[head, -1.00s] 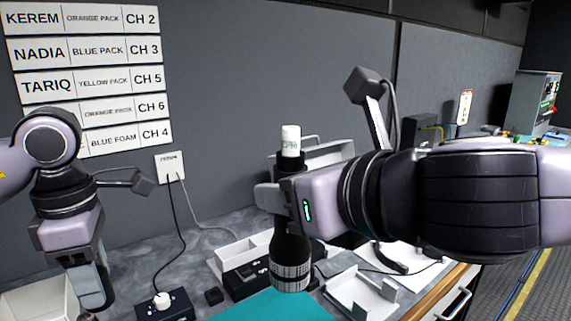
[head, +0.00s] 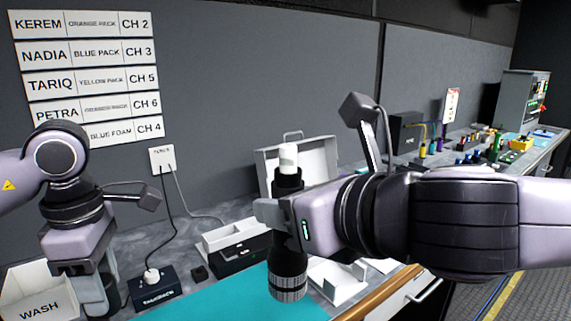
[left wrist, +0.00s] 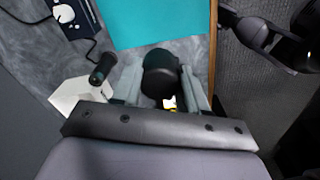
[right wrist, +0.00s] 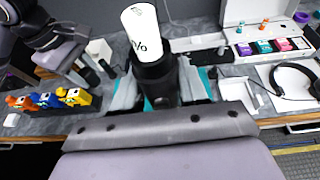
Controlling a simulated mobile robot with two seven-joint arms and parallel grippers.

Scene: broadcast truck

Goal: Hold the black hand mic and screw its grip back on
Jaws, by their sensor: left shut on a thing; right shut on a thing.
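The black hand mic (head: 289,262) hangs upside down, upright in line, with its ringed head end at the bottom. A white inner piece (head: 287,157) sticks up from its top; in the right wrist view it is a white cylinder (right wrist: 140,30) with a dark marking. My right gripper (right wrist: 160,92) is shut around the mic's body, above the teal mat. My left gripper (head: 97,298) is at the lower left, well apart from the mic. It is shut on a black cylindrical piece, apparently the grip (left wrist: 160,75). In the head view that piece is mostly hidden behind the fingers.
The teal mat (head: 215,300) has clear room. Behind it stand a black box with a white tray (head: 240,245) and an open white case (head: 318,158). A white WASH bin (head: 38,295) and a cabled black box (head: 155,287) are at the left. A white stand is right of the mic.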

